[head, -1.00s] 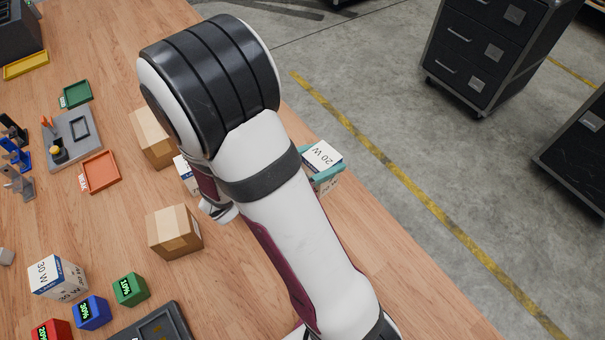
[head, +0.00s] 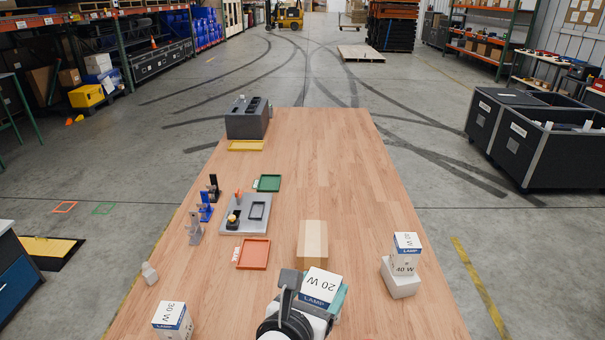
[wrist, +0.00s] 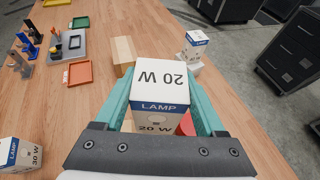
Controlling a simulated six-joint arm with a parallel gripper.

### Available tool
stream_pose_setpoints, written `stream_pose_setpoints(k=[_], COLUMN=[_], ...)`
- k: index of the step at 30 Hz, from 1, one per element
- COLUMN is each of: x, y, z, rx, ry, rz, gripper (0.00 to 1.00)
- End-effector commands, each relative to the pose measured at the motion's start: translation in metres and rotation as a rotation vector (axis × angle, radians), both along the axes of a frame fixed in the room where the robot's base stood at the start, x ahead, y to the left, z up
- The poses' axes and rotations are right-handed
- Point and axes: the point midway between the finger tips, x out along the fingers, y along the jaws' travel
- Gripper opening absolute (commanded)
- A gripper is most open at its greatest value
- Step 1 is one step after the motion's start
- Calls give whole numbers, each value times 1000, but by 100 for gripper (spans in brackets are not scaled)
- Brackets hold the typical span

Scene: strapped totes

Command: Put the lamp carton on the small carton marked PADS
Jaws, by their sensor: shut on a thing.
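My gripper (wrist: 162,95) has teal fingers and is shut on a white and blue lamp carton marked 20 W (wrist: 165,80). The head view shows this carton (head: 320,285) at the near part of the table, upright between the fingers. A plain brown carton (head: 312,243) stands just beyond it on the table; it also shows in the wrist view (wrist: 123,52). I can read no PADS mark on any carton here.
An orange tray (head: 253,254), a grey fixture plate (head: 236,222), small stands (head: 205,208) and a green tray (head: 268,183) lie at left. A red object (wrist: 186,124) shows partly behind the held carton. The table's far right is clear.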

Motion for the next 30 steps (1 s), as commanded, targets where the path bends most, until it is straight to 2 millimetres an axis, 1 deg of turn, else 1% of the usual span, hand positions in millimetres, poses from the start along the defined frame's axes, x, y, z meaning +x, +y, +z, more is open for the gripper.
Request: stream_pose_setpoints(k=[1,3,6,9,11,12,15,17,26,27,29,30], x=[3,6,10,11,11,11,11,12,12,12,12,12], y=[17,37,58,68,70,70,69,69,69,69,69,69], z=[-11,-23,-36,-44,-55,-65,-80,-84,-86,-86,-86,-86], rx=[-5,-4,-1,-1,-4,-5,-3,-1,1,1,1,1], ry=[5,3,0,1,3,4,1,-1,0,0,0,0], rz=[6,3,-1,-3,-3,-5,-5,-5,-6,-6,-6,-6], gripper=[14,14,14,14,14,14,14,14,14,77,88,95])
